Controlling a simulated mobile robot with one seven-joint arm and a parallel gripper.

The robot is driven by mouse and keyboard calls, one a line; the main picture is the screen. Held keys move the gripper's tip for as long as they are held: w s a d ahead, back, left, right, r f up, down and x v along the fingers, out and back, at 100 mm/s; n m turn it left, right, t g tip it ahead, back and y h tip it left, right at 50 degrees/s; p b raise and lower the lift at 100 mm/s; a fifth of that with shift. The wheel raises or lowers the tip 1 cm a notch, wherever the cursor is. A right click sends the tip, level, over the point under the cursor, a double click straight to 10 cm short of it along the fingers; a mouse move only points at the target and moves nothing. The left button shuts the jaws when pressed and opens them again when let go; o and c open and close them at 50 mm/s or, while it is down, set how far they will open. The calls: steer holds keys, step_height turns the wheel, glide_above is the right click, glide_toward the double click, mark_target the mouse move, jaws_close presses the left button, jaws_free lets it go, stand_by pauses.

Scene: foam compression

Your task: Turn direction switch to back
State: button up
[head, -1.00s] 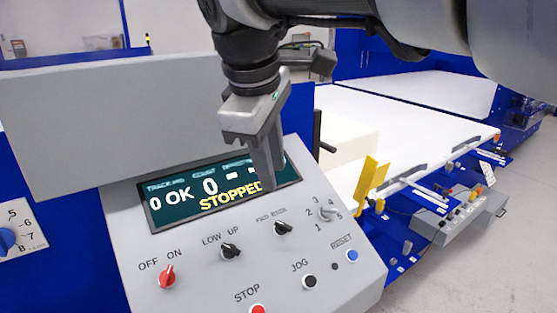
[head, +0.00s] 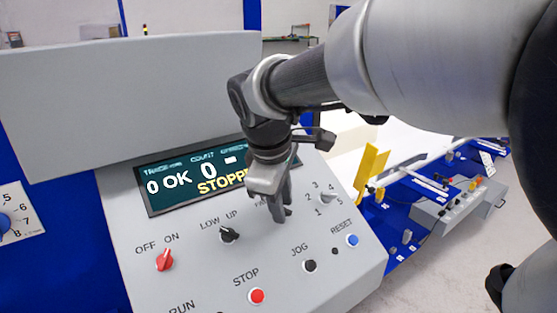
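The grey control panel (head: 200,255) stands in front of me, with a display (head: 195,180) that reads STOPPED. The direction switch is a small black knob in the panel's middle row, between the LOW/UP knob (head: 229,235) and the numbered selector (head: 327,198). My gripper (head: 281,212) is pointed down right over the direction switch and hides nearly all of it and part of its label. The fingertips are at the knob's height on the panel. I cannot tell whether they touch or grip it, or which way it points.
The red OFF/ON knob (head: 164,260) is on the left. A yellow bracket (head: 371,170) stands beyond the panel's right edge.

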jaws_close()
steer(key=shift+r, duration=0.1)
steer(key=m+p, duration=0.1)
steer(key=m+g+p, duration=0.1)
steer(key=shift+w+r+m+y+p, duration=0.15)
steer(key=shift+m+y+p, duration=0.15)
steer(key=shift+m, duration=0.1)
steer(key=m+p, duration=0.1)
steer(key=m+g+y+p, duration=0.1)
steer(key=m, duration=0.1)
steer(key=shift+w+d, duration=0.1)
steer(key=shift+d, duration=0.1)
steer(key=m+y, duration=0.1)
steer(key=m, duration=0.1)
steer(key=m+g+p, duration=0.1)
steer(key=m, duration=0.1)
steer(key=shift+w+d+y+p, duration=0.2)
steer(key=shift+y+p, duration=0.1)
steer(key=shift+y, duration=0.1)
steer(key=m+y, duration=0.1)
steer(key=m, duration=0.3)
steer(key=shift+d+f+g+y, duration=0.2)
steer(key=shift+g+y, duration=0.1)
steer(key=shift+y, duration=0.1)
steer(key=shift+m, duration=0.3)
